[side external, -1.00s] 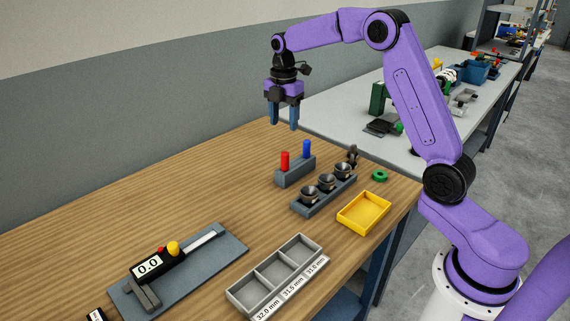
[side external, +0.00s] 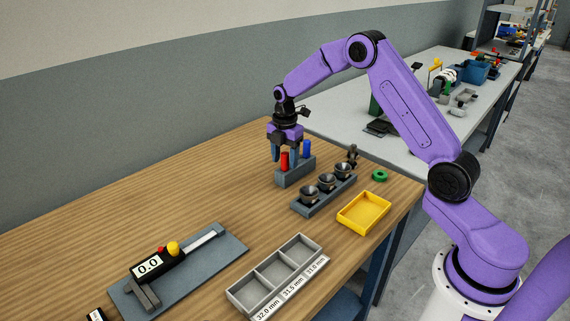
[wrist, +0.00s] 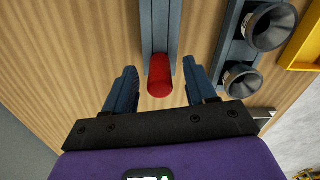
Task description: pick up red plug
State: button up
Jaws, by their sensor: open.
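The red plug (side external: 285,161) stands upright in the left end of a grey block (side external: 296,175) on the wooden bench. In the wrist view the red plug (wrist: 160,77) lies between my two fingers, with a gap on each side. My gripper (side external: 284,158) is open, pointing down around the plug's upper part, and does not visibly touch it. The two fingers also show in the wrist view (wrist: 160,90). The blue plug (side external: 307,148) stands in the other end of the same block, just right of my gripper.
A rack with several dark cups (side external: 326,181) stands close beside the block. A yellow tray (side external: 363,213), a green ring (side external: 380,175), a grey three-compartment tray (side external: 275,274) and a gauge with a display (side external: 160,266) lie on the bench.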

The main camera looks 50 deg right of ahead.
jog(key=shift+f, duration=0.35)
jog(key=shift+c, duration=0.3)
grip_shut()
notch_tip(320, 180, up, 15)
dwell(1.1)
